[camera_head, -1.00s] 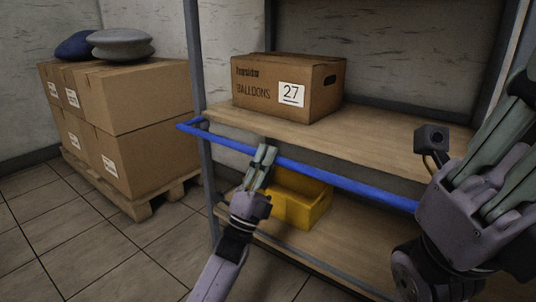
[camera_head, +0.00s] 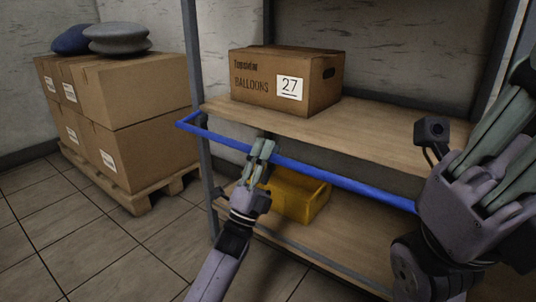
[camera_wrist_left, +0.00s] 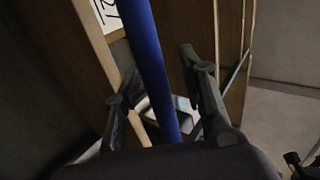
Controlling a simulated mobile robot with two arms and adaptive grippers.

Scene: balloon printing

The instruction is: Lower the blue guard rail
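The blue guard rail (camera_head: 330,177) runs across the front of the shelf rack, sloping down to the right in the head view. Its left end bends back to the rack's left post. My left gripper (camera_head: 262,150) is at the rail, left of its middle. In the left wrist view the rail (camera_wrist_left: 150,60) passes between my two spread fingers (camera_wrist_left: 158,85), with a visible gap at the right finger, so the gripper is open around it. My right gripper (camera_head: 500,140) is large at the right edge, apart from the rail; its fingertips are partly cut off.
A yellow bin (camera_head: 298,200) sits on the lower shelf, behind my left gripper. Stacked boxes (camera_head: 120,95) on a pallet (camera_head: 140,197) stand at left. The tiled floor between is clear.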

